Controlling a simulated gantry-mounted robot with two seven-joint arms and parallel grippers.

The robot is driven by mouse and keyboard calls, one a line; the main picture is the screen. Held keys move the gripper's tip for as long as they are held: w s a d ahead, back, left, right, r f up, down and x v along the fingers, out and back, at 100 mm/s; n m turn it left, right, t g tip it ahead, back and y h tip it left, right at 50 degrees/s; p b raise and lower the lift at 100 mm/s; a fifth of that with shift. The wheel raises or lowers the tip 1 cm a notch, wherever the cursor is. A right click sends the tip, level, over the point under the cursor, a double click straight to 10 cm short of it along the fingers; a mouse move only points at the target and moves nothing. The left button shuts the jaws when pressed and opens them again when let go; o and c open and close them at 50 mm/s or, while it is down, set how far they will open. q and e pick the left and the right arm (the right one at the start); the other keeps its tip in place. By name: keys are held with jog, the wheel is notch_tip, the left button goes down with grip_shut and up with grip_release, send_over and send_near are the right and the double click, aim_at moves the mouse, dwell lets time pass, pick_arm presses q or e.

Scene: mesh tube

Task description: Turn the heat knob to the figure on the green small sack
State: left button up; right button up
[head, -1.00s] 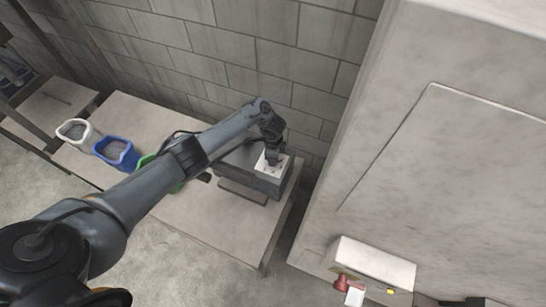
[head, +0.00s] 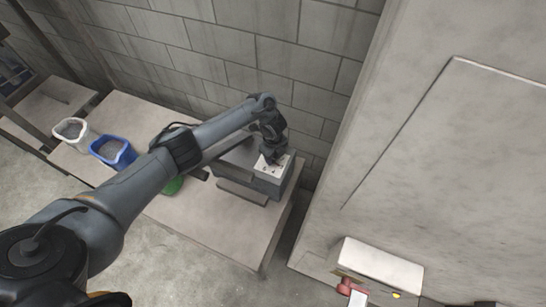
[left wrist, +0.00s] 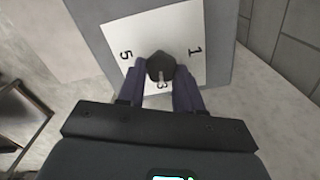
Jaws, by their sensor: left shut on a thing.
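The heat knob (left wrist: 160,62) is a dark round knob on a white dial plate (left wrist: 185,25) with the figures 5, 1 and 3 in sight. A pale mark on the knob points toward the 3. In the head view the dial plate (head: 268,170) is on top of a grey box-like machine (head: 238,190) on the table. My left gripper (head: 271,158) is over the plate, its two fingers shut on the knob from both sides. The green small sack (head: 174,186) is mostly hidden behind my left arm, and its figure cannot be seen. My right gripper is not in view.
A block wall (head: 200,45) is behind, and a large pale cabinet (head: 440,170) stands right. A white box (head: 378,262) with a red part (head: 345,287) is at lower right. The table's front is bare.

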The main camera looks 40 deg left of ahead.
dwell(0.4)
pick_arm(q)
jog(key=o, duration=1)
jog(key=shift+o, duration=0.2)
jog(key=shift+r, duration=0.1)
